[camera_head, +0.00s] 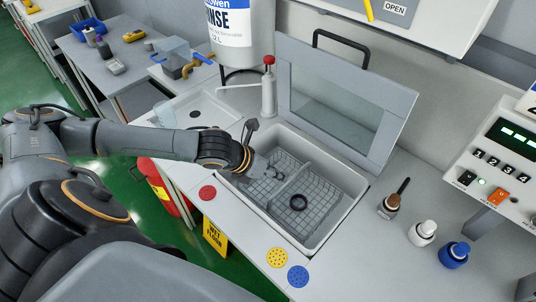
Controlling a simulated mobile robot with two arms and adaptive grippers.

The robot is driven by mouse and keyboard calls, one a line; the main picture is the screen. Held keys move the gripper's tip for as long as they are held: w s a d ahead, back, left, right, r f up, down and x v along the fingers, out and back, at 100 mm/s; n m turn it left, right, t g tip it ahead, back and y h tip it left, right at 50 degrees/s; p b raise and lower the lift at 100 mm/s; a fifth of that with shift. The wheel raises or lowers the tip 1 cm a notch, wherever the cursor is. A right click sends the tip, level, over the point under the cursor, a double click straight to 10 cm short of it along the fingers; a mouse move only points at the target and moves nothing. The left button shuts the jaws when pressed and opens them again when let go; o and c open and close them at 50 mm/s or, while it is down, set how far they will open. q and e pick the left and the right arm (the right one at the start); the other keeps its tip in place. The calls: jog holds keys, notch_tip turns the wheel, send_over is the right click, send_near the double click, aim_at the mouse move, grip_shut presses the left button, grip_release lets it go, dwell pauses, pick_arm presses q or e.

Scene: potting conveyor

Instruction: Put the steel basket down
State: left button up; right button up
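The steel basket (322,190) is a wire mesh basket with a divider across its middle. It sits inside the pale rectangular basin (345,216), and I cannot tell whether it touches the basin floor. A dark ring (298,202) lies in the basket. My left gripper (266,171) reaches in from the left, over the basin's left rim at the basket's left end. Its fingers are small and partly merge with the mesh, so I cannot tell if they are shut on the basket. My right gripper is not in view.
The basin's grey framed lid (338,112) stands open behind it. A red-topped bottle (269,88) stands behind the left gripper. Brown, white (423,232) and blue (454,254) bottles stand to the right. Red, yellow (277,257) and blue (298,276) discs mark the front counter.

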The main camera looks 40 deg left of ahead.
pick_arm(q)
jog(key=shift+v, duration=1.6)
